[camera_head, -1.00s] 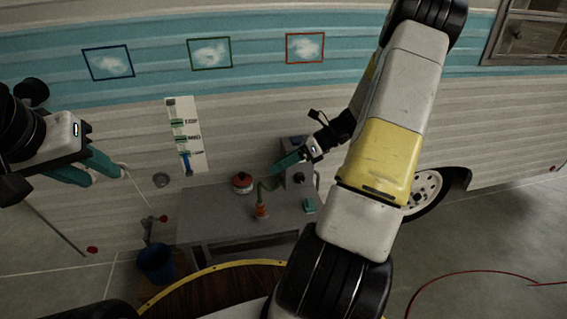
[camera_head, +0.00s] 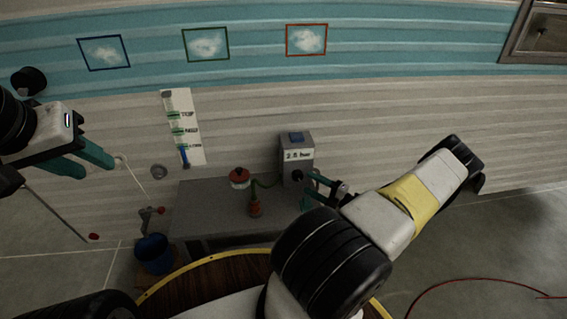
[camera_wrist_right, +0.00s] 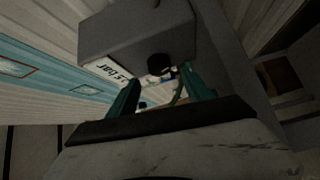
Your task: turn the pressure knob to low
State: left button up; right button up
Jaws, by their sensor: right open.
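The pressure box (camera_head: 297,143) is grey, with a blue top piece and a white label reading about "2.5 bar". It stands on the grey bench. Its black knob (camera_head: 297,175) is on the front face and also shows in the right wrist view (camera_wrist_right: 159,63). My right gripper (camera_head: 309,186) is open, its teal fingers just in front of and beside the knob. In the wrist view the knob appears between and slightly beyond the two fingertips; contact cannot be made out. My left gripper (camera_head: 100,171) is open, empty and far left, away from the box.
The bench (camera_head: 205,205) bears a red-and-white pot (camera_head: 239,178) and an orange fitting (camera_head: 255,208) with a green hose. A white marked scale (camera_head: 183,128) is on the wall. A blue bucket (camera_head: 153,253) stands left. A red hose (camera_head: 440,290) lies on the right floor.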

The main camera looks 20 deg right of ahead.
aim_at(299, 178)
jog(key=x, duration=0.5)
jog(key=shift+a, duration=0.1)
grip_shut()
